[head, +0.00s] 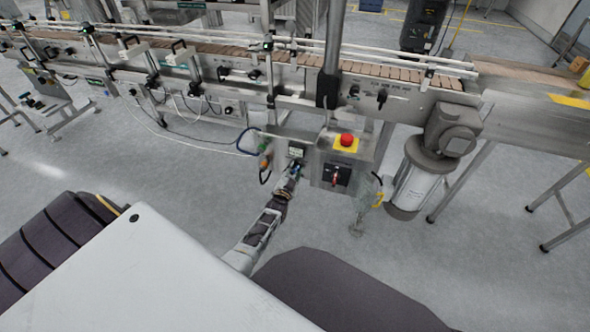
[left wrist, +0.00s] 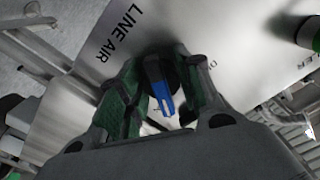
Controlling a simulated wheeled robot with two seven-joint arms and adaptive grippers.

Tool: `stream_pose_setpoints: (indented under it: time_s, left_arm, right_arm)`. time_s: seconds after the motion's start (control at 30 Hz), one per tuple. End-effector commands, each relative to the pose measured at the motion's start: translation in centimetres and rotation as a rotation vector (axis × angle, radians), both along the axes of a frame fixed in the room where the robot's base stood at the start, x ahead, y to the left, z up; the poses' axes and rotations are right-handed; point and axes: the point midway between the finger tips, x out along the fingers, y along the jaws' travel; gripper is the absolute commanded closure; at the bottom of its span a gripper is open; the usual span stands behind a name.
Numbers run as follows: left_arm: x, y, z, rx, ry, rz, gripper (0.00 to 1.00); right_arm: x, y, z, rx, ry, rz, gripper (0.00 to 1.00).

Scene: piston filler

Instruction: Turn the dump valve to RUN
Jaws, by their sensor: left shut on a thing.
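The dump valve shows in the left wrist view as a dark round body with a blue handle (left wrist: 163,98), on a grey metal panel (left wrist: 150,25) lettered LINE AIR. The handle points down in that picture. My left gripper (left wrist: 160,80) is shut on the valve, with a green-padded finger on each side. In the head view my left gripper (head: 294,170) reaches up to the small panel below the conveyor, and it hides most of the valve there. Lettering beside the right finger is mostly covered, so I cannot read which position the handle is at. My right gripper is not in view.
Right of my left gripper is a control box with a red emergency button (head: 346,140) and a red-handled switch (head: 336,180). A motor (head: 415,180) hangs further right. The conveyor (head: 300,62) runs above. A green part (left wrist: 308,32) is at the wrist view's upper right.

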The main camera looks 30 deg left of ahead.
Motion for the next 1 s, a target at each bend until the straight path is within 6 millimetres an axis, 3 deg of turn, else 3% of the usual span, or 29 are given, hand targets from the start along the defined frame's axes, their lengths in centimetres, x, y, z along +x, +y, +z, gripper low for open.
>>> stream_pose_setpoints:
  time_s: [0.4, 0.97, 1.0]
  left_arm:
    - [-0.08, 0.06, -0.07, 0.239, 0.06, 0.0, 0.89]
    - [-0.09, 0.06, -0.09, 0.275, 0.069, -0.001, 0.89]
    - [-0.09, 0.06, -0.09, 0.275, 0.069, -0.001, 0.6]
  right_arm:
    - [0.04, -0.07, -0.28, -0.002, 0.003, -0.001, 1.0]
    - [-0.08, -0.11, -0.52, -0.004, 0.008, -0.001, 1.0]
    - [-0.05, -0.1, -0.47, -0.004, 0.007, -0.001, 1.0]
